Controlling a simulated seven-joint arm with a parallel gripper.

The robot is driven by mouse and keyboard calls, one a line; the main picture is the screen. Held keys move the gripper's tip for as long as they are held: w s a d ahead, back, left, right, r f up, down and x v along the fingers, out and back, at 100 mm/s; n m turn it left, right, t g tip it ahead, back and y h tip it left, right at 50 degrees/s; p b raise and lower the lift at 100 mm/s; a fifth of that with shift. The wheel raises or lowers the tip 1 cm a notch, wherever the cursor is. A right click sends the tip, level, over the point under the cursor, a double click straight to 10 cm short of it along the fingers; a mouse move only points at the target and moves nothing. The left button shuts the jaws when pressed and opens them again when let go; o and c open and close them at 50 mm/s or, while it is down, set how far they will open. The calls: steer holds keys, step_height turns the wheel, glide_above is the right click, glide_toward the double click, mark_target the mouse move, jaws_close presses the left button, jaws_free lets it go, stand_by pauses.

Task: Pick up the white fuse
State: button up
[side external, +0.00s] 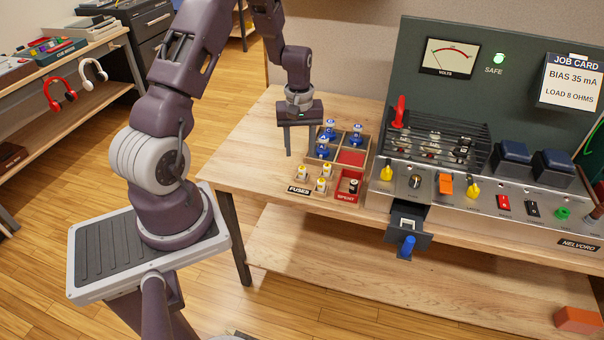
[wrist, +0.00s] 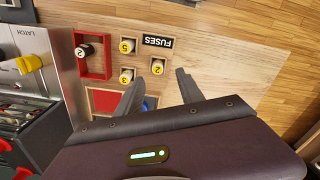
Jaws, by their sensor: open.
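Three small fuses with white bodies and yellow numbered tops stand beside the FUSES label, one of them the near fuse (side external: 321,185). In the wrist view their tops read 5 (wrist: 127,46), 2 (wrist: 157,66) and 3 (wrist: 126,76). A dark fuse with a pale top (side external: 353,186) stands in the red SPENT compartment; it also shows in the wrist view (wrist: 85,51).
The wooden fuse tray (side external: 334,196) sits on the bench (side external: 240,165). Right of it stands the amp panel (side external: 480,195) with knobs, switches and a barred cage (side external: 445,135). An open drawer with a blue handle (side external: 407,245) juts from the front. The bench left of the tray is clear.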

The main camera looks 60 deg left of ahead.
mark_target(302, 168)
steer(key=f, duration=0.7)
steer(key=shift+w+f, duration=0.35)
steer(key=shift+f, duration=0.05)
jaws_close()
